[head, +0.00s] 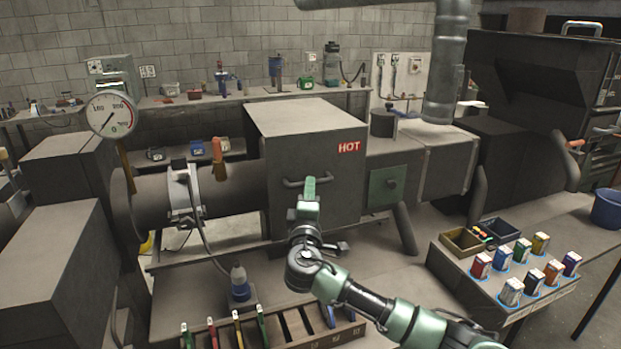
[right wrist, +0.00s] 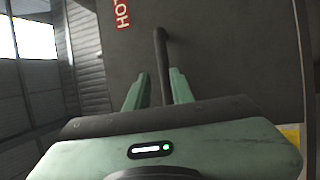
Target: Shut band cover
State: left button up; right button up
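The band cover, a dark box-shaped hood (head: 300,118) with a red HOT label (head: 348,147), sits over the middle of the horizontal tube (head: 150,205). Its bar handle (head: 292,183) is on the front face. My right gripper (head: 310,184) is raised at this handle. In the right wrist view, the handle (right wrist: 160,48) runs between the two green fingers (right wrist: 157,85), with gaps beside it, so the gripper looks open around it. I cannot tell whether a finger touches the bar. My left gripper is out of view.
A metal clamp ring (head: 185,195) circles the tube left of the hood. A gauge (head: 111,115) stands at the left. A bottle (head: 239,283) stands below the hood. Several coloured cartons (head: 523,250) fill a rack at the right. A large pipe (head: 447,65) rises behind.

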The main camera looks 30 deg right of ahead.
aim_at(301, 164)
jog(key=x, duration=0.4)
jog(key=shift+d+f+p, duration=0.1)
jog(key=shift+f+p, duration=0.25)
jog(key=shift+f, duration=0.05)
grip_shut()
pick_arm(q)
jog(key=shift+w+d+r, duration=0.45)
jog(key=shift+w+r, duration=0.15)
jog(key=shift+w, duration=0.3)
